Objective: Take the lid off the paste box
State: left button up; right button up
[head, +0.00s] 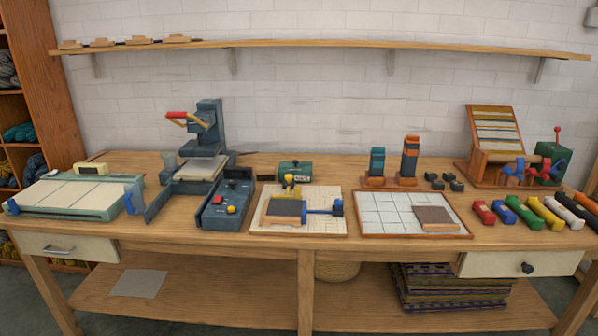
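A small dark green box (295,171) stands toward the back of the bench, just behind a pale board (260,228). It has a pale label on its front and a small dark knob on top. It looks like the paste box with its lid on, but I cannot read the label and the seam of a lid is too small to tell. Neither of my grippers is in view.
A blue-grey press (208,125) and a control box (226,206) stand left of the board. A tiled tray (376,213) with a brown square lies to its right. Two upright holders (409,160) stand behind that. Coloured bars (525,212) lie at the right. A shelf (330,43) runs above.

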aim_at(294, 166)
jog(key=i+l, duration=0.2)
jog(key=i, duration=0.3)
jog(key=i+l, duration=0.25)
jog(key=i, duration=0.2)
jog(key=i+l+z, duration=0.1)
jog(key=i, duration=0.4)
jog(key=i+l, duration=0.3)
jog(key=i, duration=0.15)
